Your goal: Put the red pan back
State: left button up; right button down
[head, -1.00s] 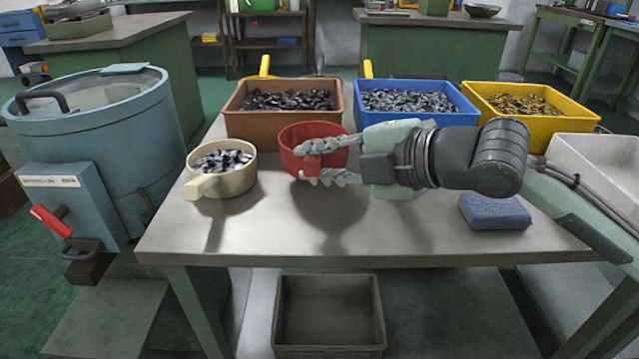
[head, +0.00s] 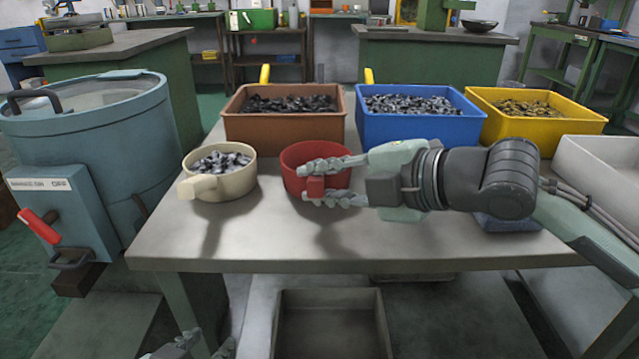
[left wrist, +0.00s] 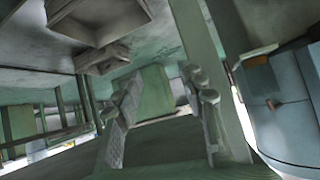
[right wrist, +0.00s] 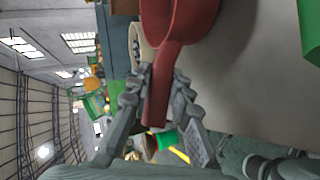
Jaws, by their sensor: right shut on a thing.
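The red pan (head: 300,160) is at the middle of the metal table (head: 250,235), right of the cream pan (head: 235,184) that holds dark metal pieces. My right gripper (head: 325,180) is shut on the red pan's handle, which points toward the camera. The right wrist view shows the red handle (right wrist: 160,90) between the fingers. The red pan looks upright, at or just above the tabletop; I cannot tell whether it touches. My left gripper (left wrist: 165,105) is open and empty, low in front of the table; only its tips show at the head view's bottom edge.
Brown (head: 285,128), blue (head: 415,135) and yellow (head: 535,120) bins of metal pieces stand along the table's back. A blue block (head: 505,222) is partly behind my right arm. A white tray (head: 600,165) is at right, a blue-grey drum machine (head: 85,140) at left. The front of the tabletop is clear.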

jog(key=c, duration=1.8)
grip_release()
jog(key=shift+f, duration=0.15)
jog(key=o, duration=0.4)
